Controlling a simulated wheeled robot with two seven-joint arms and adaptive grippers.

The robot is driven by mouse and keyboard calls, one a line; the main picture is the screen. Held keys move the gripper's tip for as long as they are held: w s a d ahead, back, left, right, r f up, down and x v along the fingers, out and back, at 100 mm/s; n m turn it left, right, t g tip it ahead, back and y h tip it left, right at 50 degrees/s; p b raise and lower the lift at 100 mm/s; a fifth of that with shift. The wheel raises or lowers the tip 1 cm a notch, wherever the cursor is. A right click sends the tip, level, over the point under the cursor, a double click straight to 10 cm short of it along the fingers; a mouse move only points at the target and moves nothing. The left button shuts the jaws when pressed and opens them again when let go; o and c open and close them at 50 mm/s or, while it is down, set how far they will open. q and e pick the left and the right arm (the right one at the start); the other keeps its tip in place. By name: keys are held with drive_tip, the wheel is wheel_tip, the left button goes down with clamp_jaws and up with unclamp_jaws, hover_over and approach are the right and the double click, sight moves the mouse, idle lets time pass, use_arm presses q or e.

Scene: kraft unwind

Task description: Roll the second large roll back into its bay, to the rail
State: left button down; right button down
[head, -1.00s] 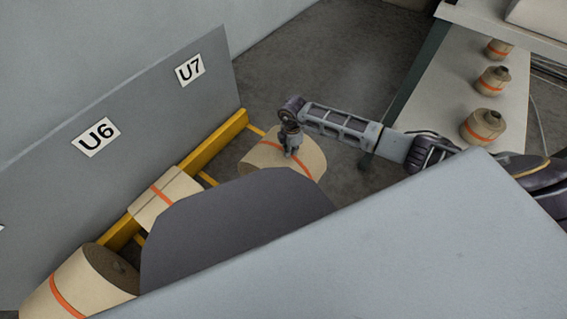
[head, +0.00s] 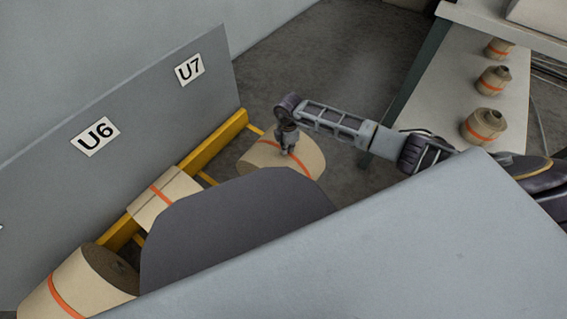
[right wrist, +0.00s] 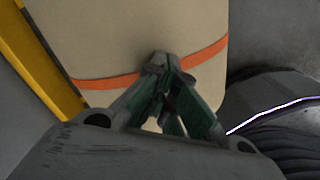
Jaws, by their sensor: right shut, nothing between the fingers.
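A large kraft-coloured roll with an orange band (head: 309,158) lies on its side by the yellow rail (head: 214,146), near the U7 sign (head: 189,70). A dark panel hides its lower part. My right gripper (head: 285,152) points down at this roll, its fingertips at or very near the surface; contact is not certain. In the right wrist view the shut, empty fingers (right wrist: 162,60) overlap the orange band of the roll (right wrist: 125,35), and the yellow rail (right wrist: 40,62) shows at the left. My left gripper is not in view.
Two more banded rolls lie along the rail, one below the U6 sign (head: 160,196) and one at the front left (head: 85,285). A grey wall panel (head: 150,110) stands behind the rail. A large grey panel (head: 400,250) fills the foreground.

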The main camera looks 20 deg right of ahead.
drive_tip(key=shift+a+f, duration=0.2)
drive_tip(key=shift+f, duration=0.05)
drive_tip(key=shift+w, duration=0.1)
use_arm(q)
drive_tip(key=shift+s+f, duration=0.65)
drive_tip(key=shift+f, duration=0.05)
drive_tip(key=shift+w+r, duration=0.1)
use_arm(e)
drive_tip(key=shift+w+a, duration=0.25)
drive_tip(key=shift+w, duration=0.05)
drive_tip(key=shift+w+a+b, duration=0.2)
drive_tip(key=shift+w+b, duration=0.2)
drive_tip(key=shift+w+a, duration=0.15)
drive_tip(key=shift+w, duration=0.05)
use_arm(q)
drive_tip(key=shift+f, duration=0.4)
